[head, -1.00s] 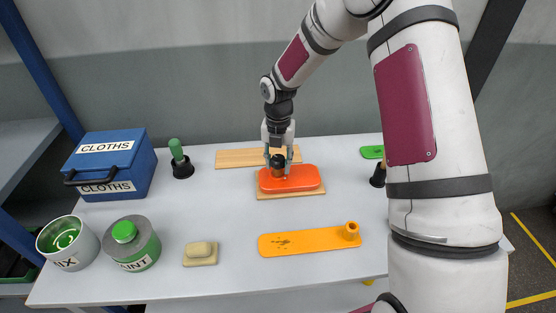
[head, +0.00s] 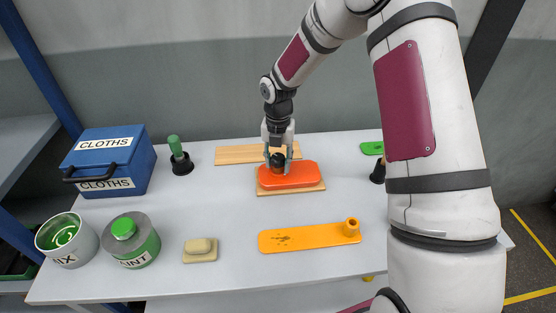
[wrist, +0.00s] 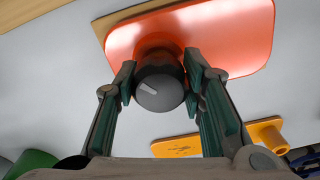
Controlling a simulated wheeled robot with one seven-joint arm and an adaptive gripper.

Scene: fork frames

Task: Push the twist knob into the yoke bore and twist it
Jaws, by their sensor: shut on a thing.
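The twist knob (wrist: 160,88), a dark round cap with a pale pointer mark, sits between the fingertips of my gripper (wrist: 159,70) in the wrist view. My gripper also shows in the head view (head: 278,153), pointing down and shut on the knob. The red-orange yoke (head: 300,176) lies on a wooden board (head: 290,192). The knob is over the left part of the yoke, at its raised round collar, and looks low against it. The knob's lower end and the bore are hidden, so I cannot tell how deep it sits.
An orange plate (head: 310,239) with a round boss lies in front. A wooden strip (head: 238,155) lies behind. A green-handled tool (head: 180,157), blue cloths box (head: 110,160), paint can (head: 130,240), mix tin (head: 68,241) and beige block (head: 200,250) stand left.

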